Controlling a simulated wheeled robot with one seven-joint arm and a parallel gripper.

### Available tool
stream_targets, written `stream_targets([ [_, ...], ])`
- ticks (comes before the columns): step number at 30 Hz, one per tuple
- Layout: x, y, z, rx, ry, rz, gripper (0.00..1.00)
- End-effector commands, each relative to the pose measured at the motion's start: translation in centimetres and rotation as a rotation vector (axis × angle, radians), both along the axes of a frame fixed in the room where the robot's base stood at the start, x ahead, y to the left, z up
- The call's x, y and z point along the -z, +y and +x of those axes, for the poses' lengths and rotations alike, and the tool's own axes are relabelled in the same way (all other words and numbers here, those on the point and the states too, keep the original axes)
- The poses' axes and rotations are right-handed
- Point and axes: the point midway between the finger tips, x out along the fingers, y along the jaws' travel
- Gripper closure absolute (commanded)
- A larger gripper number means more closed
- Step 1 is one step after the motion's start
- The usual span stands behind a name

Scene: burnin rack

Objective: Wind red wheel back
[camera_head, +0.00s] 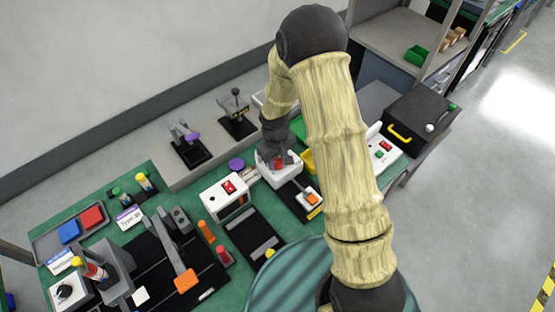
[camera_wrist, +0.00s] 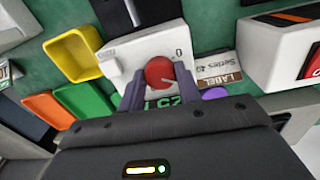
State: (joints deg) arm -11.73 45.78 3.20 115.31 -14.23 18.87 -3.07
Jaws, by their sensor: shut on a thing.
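The red wheel (camera_wrist: 160,72) is a round knob with a pale pointer line, on a white box (camera_wrist: 122,54) marked "0" in the wrist view. The line points to the right, below the "0" mark. My gripper (camera_wrist: 159,82) has its two fingers on either side of the wheel and is shut on it. In the head view my gripper (camera_head: 277,158) reaches down over the white box (camera_head: 268,178), and the wheel shows only as a small red patch between the fingers.
A yellow bin (camera_wrist: 74,54), a green bin (camera_wrist: 84,100) and an orange bin (camera_wrist: 48,108) stand left of the box in the wrist view. A label block (camera_wrist: 212,68) stands close on the right. A white box with red buttons (camera_head: 226,194) stands left of my gripper.

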Motion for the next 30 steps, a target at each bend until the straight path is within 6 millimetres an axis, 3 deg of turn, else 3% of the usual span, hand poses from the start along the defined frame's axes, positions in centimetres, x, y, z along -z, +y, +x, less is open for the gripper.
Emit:
stream_targets([
  [30,-0.23,-0.18,0.21,-0.925,-0.005,0.000,0.89],
])
